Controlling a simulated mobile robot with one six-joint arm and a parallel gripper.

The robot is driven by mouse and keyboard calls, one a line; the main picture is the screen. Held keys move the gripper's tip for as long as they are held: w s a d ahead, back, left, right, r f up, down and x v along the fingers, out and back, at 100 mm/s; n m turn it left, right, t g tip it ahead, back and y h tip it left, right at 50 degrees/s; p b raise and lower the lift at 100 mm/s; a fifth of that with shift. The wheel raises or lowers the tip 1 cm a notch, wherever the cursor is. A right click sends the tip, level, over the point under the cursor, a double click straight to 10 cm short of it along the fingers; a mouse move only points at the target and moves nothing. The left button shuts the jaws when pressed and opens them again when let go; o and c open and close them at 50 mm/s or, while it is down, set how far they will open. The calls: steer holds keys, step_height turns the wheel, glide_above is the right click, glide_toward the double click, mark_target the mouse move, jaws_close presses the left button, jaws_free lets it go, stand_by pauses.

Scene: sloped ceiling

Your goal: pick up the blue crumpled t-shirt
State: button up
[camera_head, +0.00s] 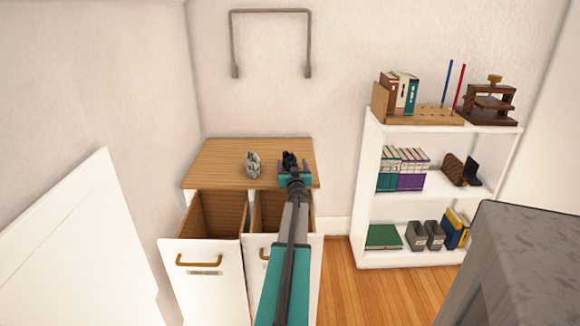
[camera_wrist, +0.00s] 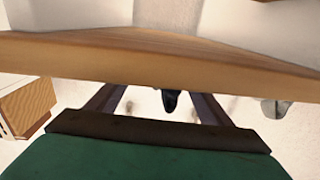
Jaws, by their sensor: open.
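A small dark blue, nearly black crumpled thing (camera_head: 289,157), which may be the t-shirt, lies on the wooden cabinet top (camera_head: 222,150). My gripper (camera_head: 294,167) is open at the near right part of that top, with the dark thing just beyond and between its fingers. In the wrist view the dark thing (camera_wrist: 170,102) shows between my two spread fingers, partly hidden by a wooden edge (camera_wrist: 160,62) across the picture. The fingertips are hidden there too. I cannot tell whether the fingers touch it.
A grey crumpled thing (camera_head: 252,164) lies left of my gripper. Two drawers (camera_head: 205,268) stand open below the top. A white shelf (camera_head: 440,205) with books stands right. A grey block-like surface (camera_head: 515,265) fills the lower right. A metal rail (camera_head: 270,12) is on the wall.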

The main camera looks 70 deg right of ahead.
mark_target(292, 160)
stand_by(0.4)
steer(key=c, duration=1.2)
steer(key=shift+o, duration=0.2)
steer(key=shift+r+p, duration=2.6)
steer(key=shift+r, duration=2.45)
